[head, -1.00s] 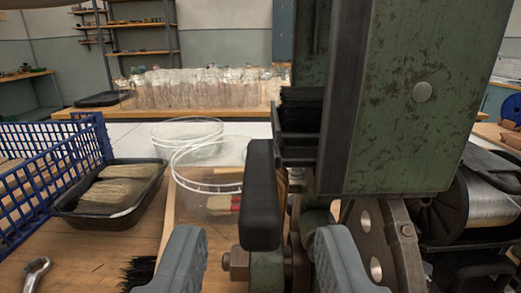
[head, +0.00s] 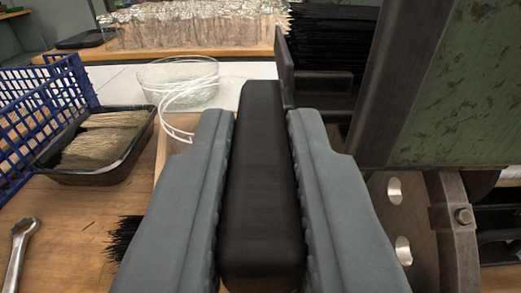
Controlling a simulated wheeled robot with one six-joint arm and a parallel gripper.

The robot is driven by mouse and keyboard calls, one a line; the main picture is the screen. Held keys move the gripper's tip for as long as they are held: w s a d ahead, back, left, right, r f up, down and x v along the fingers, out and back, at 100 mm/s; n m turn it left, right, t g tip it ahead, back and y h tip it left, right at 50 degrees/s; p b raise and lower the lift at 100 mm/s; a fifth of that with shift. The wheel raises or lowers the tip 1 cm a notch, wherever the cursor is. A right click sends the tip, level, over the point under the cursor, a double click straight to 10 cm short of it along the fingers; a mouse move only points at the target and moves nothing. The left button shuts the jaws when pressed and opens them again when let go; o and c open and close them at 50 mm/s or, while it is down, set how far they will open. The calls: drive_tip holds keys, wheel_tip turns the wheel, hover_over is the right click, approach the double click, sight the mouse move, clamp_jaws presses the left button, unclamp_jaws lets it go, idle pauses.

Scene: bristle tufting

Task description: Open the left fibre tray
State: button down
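A black upright handle (head: 262,170) stands in the middle of the head view, in front of the machine. My gripper (head: 261,122) has one grey finger on each side of it, close against its sides, and looks shut on it. Behind the handle and to its right is a dark metal bracket (head: 285,72) with a black holder full of dark fibres (head: 335,45), which appears to be the left fibre tray. The fingers and handle hide part of where the handle joins it. I cannot tell how far the tray stands out.
The green, worn machine housing (head: 450,90) fills the right, with a drilled metal plate (head: 385,215) below. On the left bench are a blue crate (head: 75,75), a black tray of pale bristles (head: 95,178), a clear tub (head: 180,85), a wrench (head: 20,250) and a dark brush (head: 122,238).

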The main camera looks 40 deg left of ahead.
drive_tip(key=s+a, duration=0.8)
drive_tip(key=a, duration=0.3)
drive_tip(key=shift+s+a, duration=0.2)
drive_tip(key=shift+a, duration=0.05)
drive_tip(key=c, duration=1.4)
unclamp_jaws()
drive_tip(key=shift+s+a, duration=0.1)
drive_tip(key=shift+a, duration=0.05)
drive_tip(key=shift+o, duration=0.2)
drive_tip(key=v, duration=1.7)
drive_tip(key=shift+s, duration=0.15)
